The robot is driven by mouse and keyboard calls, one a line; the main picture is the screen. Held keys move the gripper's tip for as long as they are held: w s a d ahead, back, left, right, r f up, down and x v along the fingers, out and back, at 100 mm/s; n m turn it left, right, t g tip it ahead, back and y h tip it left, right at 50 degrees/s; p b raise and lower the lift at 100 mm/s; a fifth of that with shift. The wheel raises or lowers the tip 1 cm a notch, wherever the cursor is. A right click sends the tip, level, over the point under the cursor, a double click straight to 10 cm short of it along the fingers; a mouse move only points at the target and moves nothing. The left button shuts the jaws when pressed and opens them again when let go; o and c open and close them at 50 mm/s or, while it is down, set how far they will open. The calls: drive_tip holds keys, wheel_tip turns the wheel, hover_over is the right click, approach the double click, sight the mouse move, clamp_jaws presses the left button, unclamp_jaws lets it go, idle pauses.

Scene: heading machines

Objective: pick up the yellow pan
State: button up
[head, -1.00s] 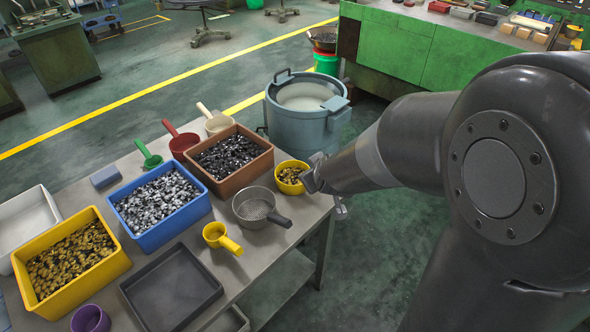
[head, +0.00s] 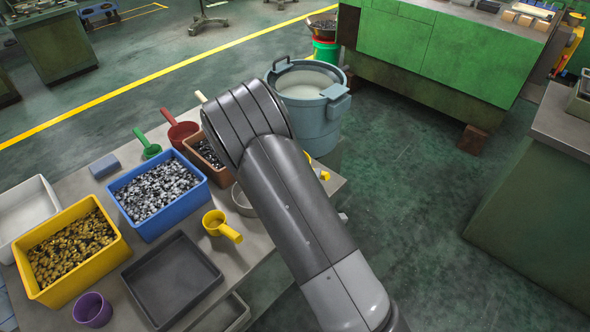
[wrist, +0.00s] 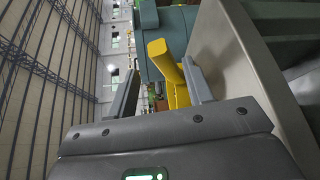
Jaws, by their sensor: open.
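In the wrist view my gripper (wrist: 160,65) is open, one finger on each side of a yellow pan (wrist: 176,92) with an upright-looking handle. I cannot tell whether the pan lies between the fingers or beyond them. In the head view my arm hides the gripper and most of this pan; only a small yellow part (head: 324,175) shows at the table's right end. Another yellow pan (head: 214,222), small, with a handle pointing right, stands on the table (head: 262,262) left of my arm.
A blue-grey pot (head: 312,125) stands behind the table's right end. A brown bin (head: 190,147), a blue bin (head: 150,232), a yellow bin (head: 75,280) and a dark tray (head: 170,282) crowd the table. Open floor (head: 410,200) lies to the right.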

drive_tip(key=n, duration=0.1)
drive_tip(key=n+t, duration=0.1)
drive_tip(key=shift+s+a+f+n+t, duration=0.1)
drive_tip(key=shift+s+f+n+t, duration=0.2)
drive_tip(key=shift+s+f, duration=0.1)
drive_tip(key=x, duration=0.7)
drive_tip(key=shift+w+f, duration=0.1)
drive_tip(key=shift+w, duration=0.05)
drive_tip(key=shift+c, duration=0.4)
clamp_jaws()
